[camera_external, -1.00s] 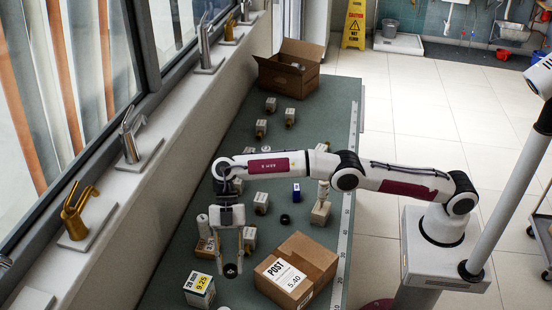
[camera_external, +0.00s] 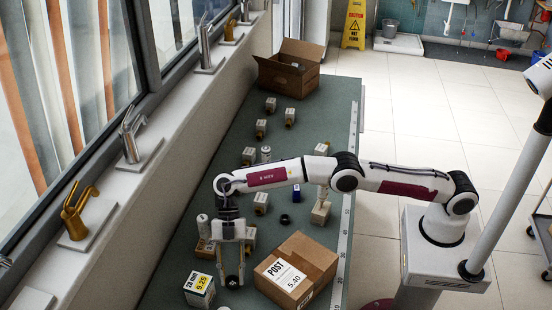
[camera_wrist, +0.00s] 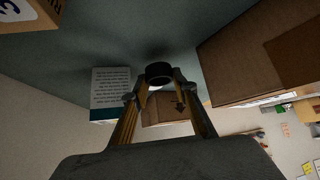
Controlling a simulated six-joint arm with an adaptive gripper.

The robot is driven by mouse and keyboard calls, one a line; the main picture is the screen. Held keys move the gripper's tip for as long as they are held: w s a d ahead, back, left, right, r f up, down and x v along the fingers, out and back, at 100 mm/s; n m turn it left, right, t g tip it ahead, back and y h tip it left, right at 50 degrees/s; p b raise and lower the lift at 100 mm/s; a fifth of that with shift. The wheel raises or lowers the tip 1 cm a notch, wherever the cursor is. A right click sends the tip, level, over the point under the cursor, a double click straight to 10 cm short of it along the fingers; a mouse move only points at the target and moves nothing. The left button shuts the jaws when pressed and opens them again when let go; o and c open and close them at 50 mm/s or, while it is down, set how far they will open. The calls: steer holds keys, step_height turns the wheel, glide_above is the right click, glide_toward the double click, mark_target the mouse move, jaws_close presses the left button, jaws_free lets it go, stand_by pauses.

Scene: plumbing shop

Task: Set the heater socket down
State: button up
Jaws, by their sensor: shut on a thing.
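My gripper (camera_external: 232,276) points down over the near part of the green bench, its two fingers shut on a small black ring-shaped piece, the heater socket (camera_external: 232,282). In the wrist view the dark socket (camera_wrist: 159,71) sits between the fingertips (camera_wrist: 158,88), close to the green surface, with a soft shadow around it. I cannot tell whether it touches the bench. The socket is between the white and yellow "28 mm 9.25" box (camera_external: 199,291) on its left and the cardboard "POST 5.40" parcel (camera_external: 318,262) on its right.
Several small labelled boxes and fittings stand farther back on the bench (camera_external: 328,120). A second black ring (camera_external: 284,218) lies beyond the parcel. An open carton (camera_external: 288,75) stands at the far end. Window sill taps (camera_external: 75,215) line the left.

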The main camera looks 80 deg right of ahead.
steer(key=shift+f, duration=1.1)
steer(key=shift+f, duration=0.1)
steer(key=o, duration=1.2)
steer(key=shift+v, duration=3.85)
